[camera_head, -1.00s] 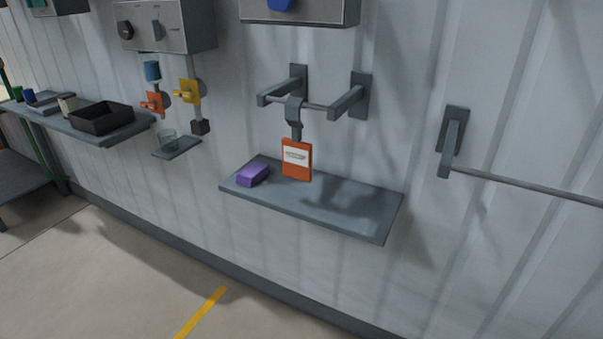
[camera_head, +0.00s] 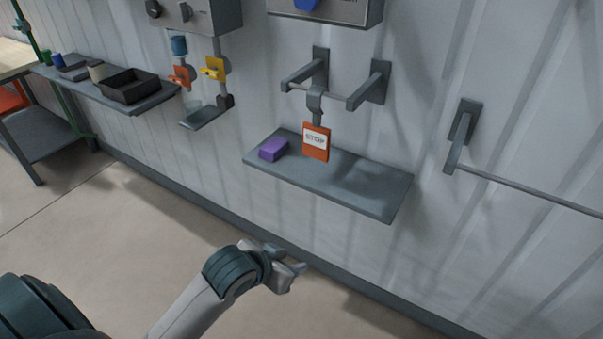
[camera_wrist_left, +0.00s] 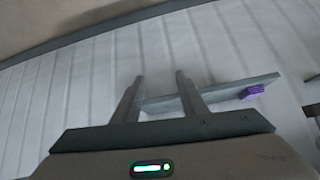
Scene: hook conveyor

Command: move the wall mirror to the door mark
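No wall mirror and no door mark can be made out in either view. My left gripper (camera_head: 290,276) is low in front of the wall, below the wall shelf (camera_head: 365,186) in the head view. In the left wrist view, my left gripper (camera_wrist_left: 160,78) has its two fingers apart with nothing between them. The wall shelf (camera_wrist_left: 220,91) shows beyond the fingers there, with a purple block (camera_wrist_left: 252,91) on it. My right gripper is in neither view.
An orange tag (camera_head: 316,142) hangs from a hook on a wall bracket (camera_head: 367,87) above the shelf. A long rail (camera_head: 530,191) juts along the wall at right. A black tray (camera_head: 130,86) is on the left shelf. The floor (camera_head: 130,220) is clear.

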